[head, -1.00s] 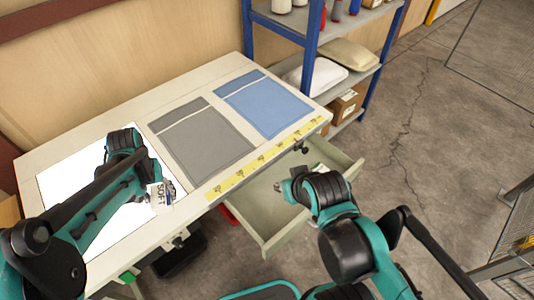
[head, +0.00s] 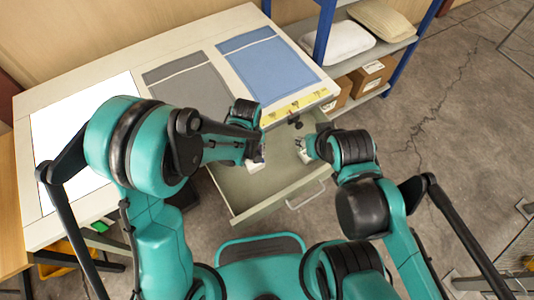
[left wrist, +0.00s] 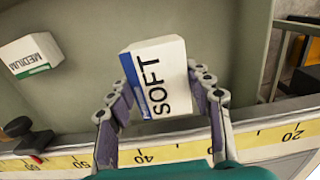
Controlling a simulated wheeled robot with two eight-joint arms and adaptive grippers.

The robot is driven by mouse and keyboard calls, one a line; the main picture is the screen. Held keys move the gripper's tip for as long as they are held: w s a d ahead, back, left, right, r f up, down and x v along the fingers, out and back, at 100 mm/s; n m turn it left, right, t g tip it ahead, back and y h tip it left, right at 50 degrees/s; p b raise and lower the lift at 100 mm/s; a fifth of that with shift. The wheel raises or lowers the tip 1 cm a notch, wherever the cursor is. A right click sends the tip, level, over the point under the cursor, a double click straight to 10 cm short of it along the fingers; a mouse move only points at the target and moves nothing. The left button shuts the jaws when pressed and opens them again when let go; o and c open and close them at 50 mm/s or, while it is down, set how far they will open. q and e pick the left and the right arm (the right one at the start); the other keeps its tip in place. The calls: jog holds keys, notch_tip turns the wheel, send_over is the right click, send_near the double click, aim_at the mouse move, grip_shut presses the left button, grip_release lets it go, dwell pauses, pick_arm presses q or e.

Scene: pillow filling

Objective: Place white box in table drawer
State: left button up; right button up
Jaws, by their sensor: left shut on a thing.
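The white box (left wrist: 157,78) marked SOFT, with a blue stripe, is between the fingers of my left gripper (head: 257,155), which is shut on it. In the head view the box (head: 255,165) shows partly below the gripper, over the open table drawer (head: 250,190). I cannot tell whether it touches the drawer floor. A second white box (left wrist: 32,54), marked MEDIUM with a green stripe, lies inside the drawer in the left wrist view. My right gripper (head: 305,148) is at the drawer's right side; its fingers are too small to read.
The table (head: 60,235) carries a grey cloth (head: 190,85), a blue cloth (head: 268,70) and a yellow ruler strip (head: 300,103) along its edge. A shelf with pillows (head: 335,38) and cardboard boxes (head: 365,77) stands behind right.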

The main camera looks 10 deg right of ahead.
pick_arm(q)
notch_tip(320, 180, down, 7)
jog(key=shift+r+b, duration=0.1)
jog(key=shift+b, duration=0.95)
jog(key=w+d, duration=0.2)
jog(key=shift+w+d+f+b, duration=0.1)
jog(key=shift+d+f+b, duration=0.1)
jog(key=shift+d+b, duration=0.1)
jog(key=shift+w+d, duration=0.3)
jog(key=w+d+b, duration=0.1)
jog(key=w+d, duration=0.1)
jog(key=d, duration=0.1)
jog(key=shift+w, duration=0.25)
jog(key=shift+f+b, duration=0.5)
jog(key=shift+f, duration=0.1)
jog(key=shift+a+r, duration=0.1)
